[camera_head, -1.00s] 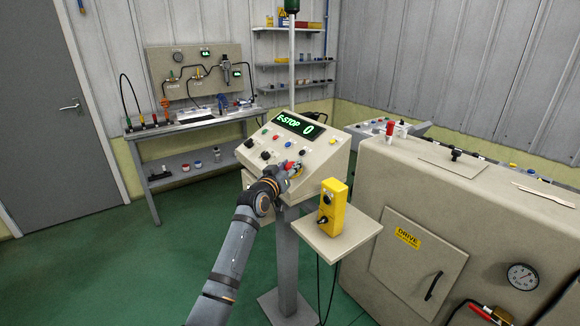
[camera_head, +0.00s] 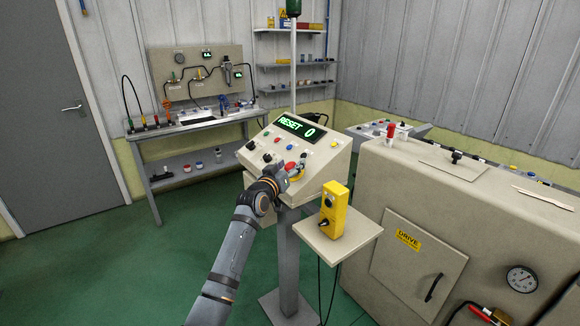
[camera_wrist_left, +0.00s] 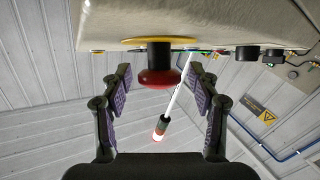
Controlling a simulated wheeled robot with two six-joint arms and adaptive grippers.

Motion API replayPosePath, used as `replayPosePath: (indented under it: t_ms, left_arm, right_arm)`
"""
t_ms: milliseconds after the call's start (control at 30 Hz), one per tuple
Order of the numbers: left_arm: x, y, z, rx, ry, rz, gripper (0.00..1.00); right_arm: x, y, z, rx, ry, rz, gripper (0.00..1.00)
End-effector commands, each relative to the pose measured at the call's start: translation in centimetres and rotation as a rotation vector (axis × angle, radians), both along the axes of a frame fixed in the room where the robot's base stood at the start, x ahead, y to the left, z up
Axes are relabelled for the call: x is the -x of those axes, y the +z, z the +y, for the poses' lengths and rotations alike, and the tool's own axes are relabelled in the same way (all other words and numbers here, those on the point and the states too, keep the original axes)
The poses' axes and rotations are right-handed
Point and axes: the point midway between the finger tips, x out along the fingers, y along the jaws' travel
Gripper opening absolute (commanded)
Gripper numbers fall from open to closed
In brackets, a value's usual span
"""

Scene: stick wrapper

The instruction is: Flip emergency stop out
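The emergency stop is a red mushroom button (camera_head: 291,167) on a yellow plate, on the sloped front of the beige control console (camera_head: 335,160). The console's display (camera_head: 300,127) reads "RESET 0" in green. My left gripper (camera_head: 288,175) is at the button. In the left wrist view the red button (camera_wrist_left: 159,78) stands out from its yellow plate (camera_wrist_left: 158,40) between my two spread fingers, with a gap on both sides. The fingers are open and hold nothing. My right gripper is in neither view.
A yellow box (camera_head: 334,210) stands on a small shelf (camera_head: 345,239) right of the console post. A large beige machine cabinet (camera_head: 480,205) fills the right side. A workbench (camera_head: 190,127) stands behind at left. Green floor on the left is clear.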

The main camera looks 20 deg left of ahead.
Motion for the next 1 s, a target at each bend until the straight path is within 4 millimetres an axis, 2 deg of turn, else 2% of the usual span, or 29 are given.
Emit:
replayPosePath:
  t_ms: [233,333,467,700,833,1000]
  left_arm:
    - [0.1,-0.1,0.0,0.000,-0.001,0.002,0.61]
    - [0.9,-0.2,0.2,-0.001,0.001,0.001,0.61]
    - [3.5,-0.2,0.5,-0.002,0.000,0.002,0.61]
    - [9.2,-0.2,1.2,-0.003,-0.001,0.002,0.61]
    - [11.1,-0.2,1.5,-0.002,0.000,0.002,0.61]
    - [11.9,-0.1,1.6,0.000,0.000,0.002,0.61]
  right_arm:
    - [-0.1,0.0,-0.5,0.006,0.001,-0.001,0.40]
    - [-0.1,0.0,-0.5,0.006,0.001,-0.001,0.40]
    - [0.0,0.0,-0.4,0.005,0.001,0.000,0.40]
    - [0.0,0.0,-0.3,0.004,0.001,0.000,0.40]
    - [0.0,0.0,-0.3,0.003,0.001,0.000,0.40]
    - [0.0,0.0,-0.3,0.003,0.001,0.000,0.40]
